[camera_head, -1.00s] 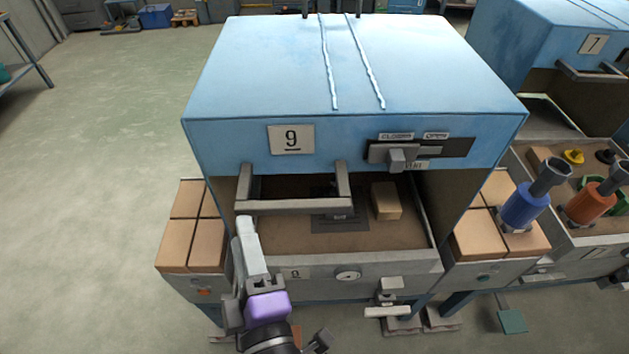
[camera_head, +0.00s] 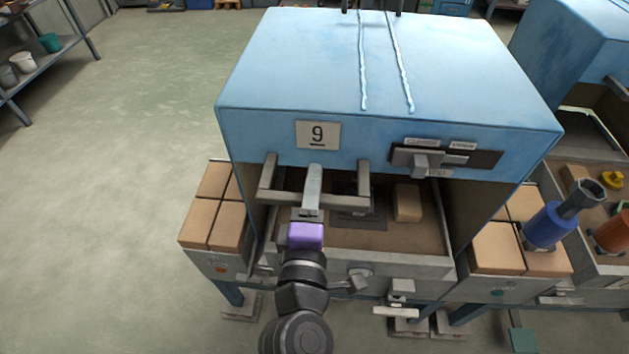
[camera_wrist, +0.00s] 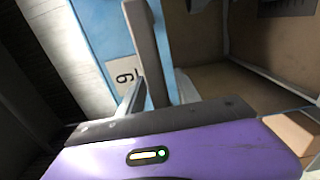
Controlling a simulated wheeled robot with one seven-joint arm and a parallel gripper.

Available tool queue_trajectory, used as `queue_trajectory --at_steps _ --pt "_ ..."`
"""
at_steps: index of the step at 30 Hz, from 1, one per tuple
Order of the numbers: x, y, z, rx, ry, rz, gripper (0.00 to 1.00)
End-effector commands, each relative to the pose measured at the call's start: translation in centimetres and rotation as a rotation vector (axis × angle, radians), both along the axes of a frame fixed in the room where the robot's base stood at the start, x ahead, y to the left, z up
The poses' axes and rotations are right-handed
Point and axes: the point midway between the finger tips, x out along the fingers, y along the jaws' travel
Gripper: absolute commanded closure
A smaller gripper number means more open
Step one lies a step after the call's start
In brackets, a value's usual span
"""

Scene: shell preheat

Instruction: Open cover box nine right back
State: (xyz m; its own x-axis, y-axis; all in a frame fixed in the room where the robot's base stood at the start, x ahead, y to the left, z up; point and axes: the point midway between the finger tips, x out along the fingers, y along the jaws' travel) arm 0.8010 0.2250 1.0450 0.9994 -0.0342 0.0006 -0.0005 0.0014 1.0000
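The blue cover of box nine (camera_head: 290,65) carries a "9" plate (camera_head: 317,135), which also shows in the wrist view (camera_wrist: 124,76). A grey U-shaped handle (camera_head: 268,178) sticks out from its front. My gripper (camera_head: 312,190) is at the handle's crossbar, left of its middle, with one finger visible over the bar. In the wrist view the bar (camera_wrist: 147,50) runs between my two fingers (camera_wrist: 160,85); whether they press on it is unclear. A grey sliding latch (camera_head: 425,163) sits under the labels on the right of the cover front.
Below the cover, the open front shows a tray with a tan block (camera_head: 407,203). Tan blocks fill side trays left (camera_head: 212,215) and right (camera_head: 497,248). A blue tool (camera_head: 548,225) stands on the right tray. A neighbouring blue box is at right. The floor at left is clear.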

Motion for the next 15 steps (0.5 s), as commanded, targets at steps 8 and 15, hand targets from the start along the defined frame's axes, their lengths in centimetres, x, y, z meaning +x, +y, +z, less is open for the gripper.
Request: queue_trajectory --at_steps 8,15 --pt "0.49 -0.06 -0.05 0.001 0.001 0.000 0.60" --pt "0.46 -0.04 -0.04 0.001 0.001 0.000 0.93"
